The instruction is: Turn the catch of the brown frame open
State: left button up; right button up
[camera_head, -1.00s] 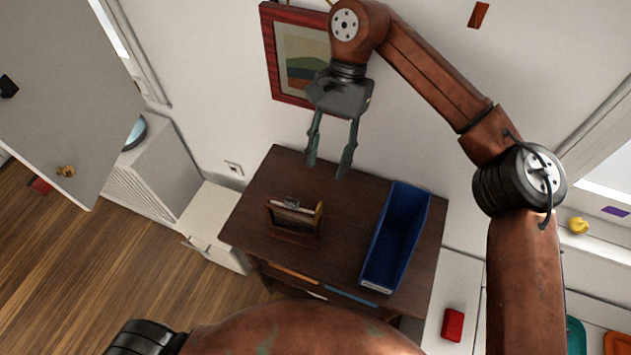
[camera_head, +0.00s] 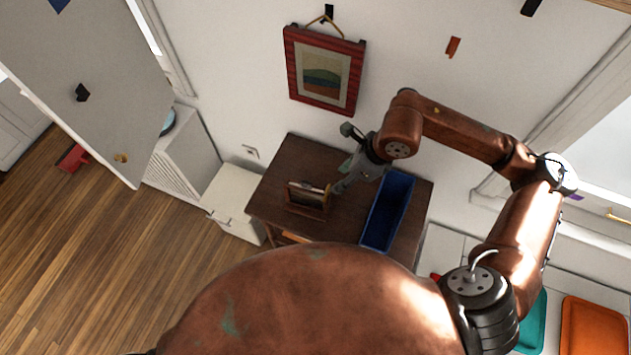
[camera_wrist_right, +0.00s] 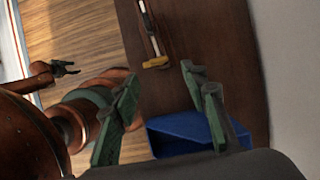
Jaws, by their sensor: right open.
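The small brown frame (camera_head: 307,196) stands upright on the dark wooden table (camera_head: 270,195), left of the blue bin. In the right wrist view the narrow brown frame (camera_wrist_right: 150,25) shows from above, with a tan piece at its near end.
The blue bin (camera_head: 375,240) stands on the table's right side, under my right arm. A red-framed picture (camera_head: 291,75) hangs on the wall behind. A white cabinet (camera_head: 232,200) stands left of the table. Orange (camera_head: 595,325) and teal (camera_head: 530,330) trays lie at lower right.

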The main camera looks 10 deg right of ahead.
aim_at(329, 188)
jog(key=x, duration=0.6)
jog(key=shift+a+f, duration=0.2)
jog(key=shift+f, duration=0.2)
jog(key=shift+w+a+f, duration=0.1)
jog(key=shift+a+f, duration=0.05)
jog(key=shift+f, duration=0.3)
pick_arm(q)
jog(key=shift+w+r, duration=0.25)
jog(key=shift+w, duration=0.1)
